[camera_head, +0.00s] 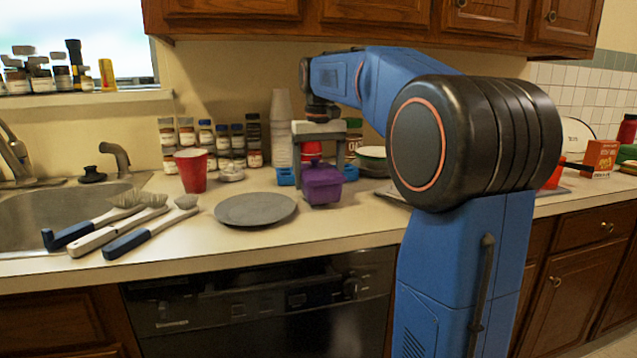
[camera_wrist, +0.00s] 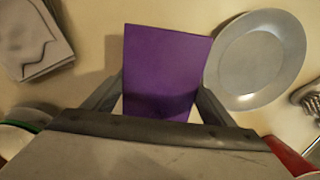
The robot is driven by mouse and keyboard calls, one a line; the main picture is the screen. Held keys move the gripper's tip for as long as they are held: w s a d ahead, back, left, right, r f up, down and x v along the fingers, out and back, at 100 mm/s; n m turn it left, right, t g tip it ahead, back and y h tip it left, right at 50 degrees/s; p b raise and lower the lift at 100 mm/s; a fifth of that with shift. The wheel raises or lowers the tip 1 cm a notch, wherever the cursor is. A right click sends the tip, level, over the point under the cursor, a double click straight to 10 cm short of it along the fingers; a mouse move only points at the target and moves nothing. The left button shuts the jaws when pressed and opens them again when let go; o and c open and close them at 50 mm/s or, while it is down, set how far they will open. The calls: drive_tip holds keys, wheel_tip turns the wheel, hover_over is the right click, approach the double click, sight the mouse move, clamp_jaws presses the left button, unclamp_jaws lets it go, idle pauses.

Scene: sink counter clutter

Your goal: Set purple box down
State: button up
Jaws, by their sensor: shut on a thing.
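The purple box (camera_head: 322,185) is at the middle of the counter, to the right of the grey plate. My gripper (camera_head: 318,170) points down from above, with one finger on each side of the box. In the wrist view the purple box (camera_wrist: 165,65) fills the space between the two dark fingers of my gripper (camera_wrist: 158,100), which is shut on it. The box looks upright and close to the counter. I cannot tell whether its underside touches the surface. Its far side is hidden.
The grey plate (camera_head: 255,209) lies close to the box. A red cup (camera_head: 191,170), spice jars (camera_head: 254,140), blue containers (camera_head: 286,176) and a green-rimmed bowl (camera_head: 372,158) stand behind. Brushes (camera_head: 150,226) lie by the sink (camera_head: 45,212). Bare counter (camera_head: 330,225) shows in front.

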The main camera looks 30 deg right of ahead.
drive_tip(key=shift+f, duration=0.75)
drive_tip(key=o, duration=1.1)
drive_tip(key=shift+f, duration=0.15)
drive_tip(key=shift+c, duration=0.2)
